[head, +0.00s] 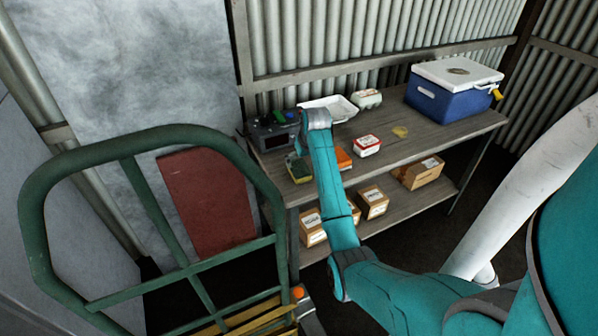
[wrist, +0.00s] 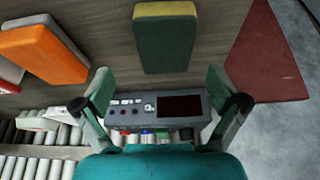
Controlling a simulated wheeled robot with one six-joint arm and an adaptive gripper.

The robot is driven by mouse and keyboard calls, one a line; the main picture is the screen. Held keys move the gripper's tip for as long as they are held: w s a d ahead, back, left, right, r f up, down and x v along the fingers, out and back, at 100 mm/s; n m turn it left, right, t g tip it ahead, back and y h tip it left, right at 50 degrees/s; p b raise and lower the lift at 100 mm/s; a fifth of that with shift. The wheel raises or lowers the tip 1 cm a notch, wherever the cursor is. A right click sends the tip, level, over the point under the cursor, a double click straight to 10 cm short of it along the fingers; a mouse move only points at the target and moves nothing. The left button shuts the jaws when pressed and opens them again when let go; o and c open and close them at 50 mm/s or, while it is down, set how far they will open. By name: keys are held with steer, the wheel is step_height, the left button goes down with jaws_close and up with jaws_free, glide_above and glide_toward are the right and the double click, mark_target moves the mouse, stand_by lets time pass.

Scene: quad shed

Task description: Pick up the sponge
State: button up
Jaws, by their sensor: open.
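The sponge (head: 298,168) is a yellow block with a dark green face. It lies on the wooden bench near its left front edge, beside the grey device. In the wrist view the sponge (wrist: 165,42) is at the top middle, beyond the fingertips and roughly centred between them. My gripper (wrist: 158,84) is open, its two fingers wide apart with nothing between them, and apart from the sponge. In the head view my arm reaches up over the bench just right of the sponge, and the fingers are hidden behind it.
A grey device with a dark screen (wrist: 158,112) is behind the sponge. An orange block (head: 342,158) lies to its right. A white tray (head: 342,108), a red-white box (head: 367,146) and a blue cooler (head: 440,102) share the bench. A green cart frame (head: 125,145) stands at the left.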

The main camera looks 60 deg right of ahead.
mark_target(300, 168)
steer(key=x, duration=0.4)
steer(key=shift+w+a, duration=0.1)
steer(key=shift+a, duration=0.2)
steer(key=shift+w+d+f, duration=0.15)
steer(key=shift+w+f, duration=0.1)
steer(key=shift+f, duration=0.35)
steer(key=shift+f, duration=0.25)
steer(key=c, duration=0.8)
steer(key=shift+c, duration=0.3)
step_height(300, 168, up, 11)
steer(key=shift+f, duration=0.25)
steer(key=shift+o, duration=0.2)
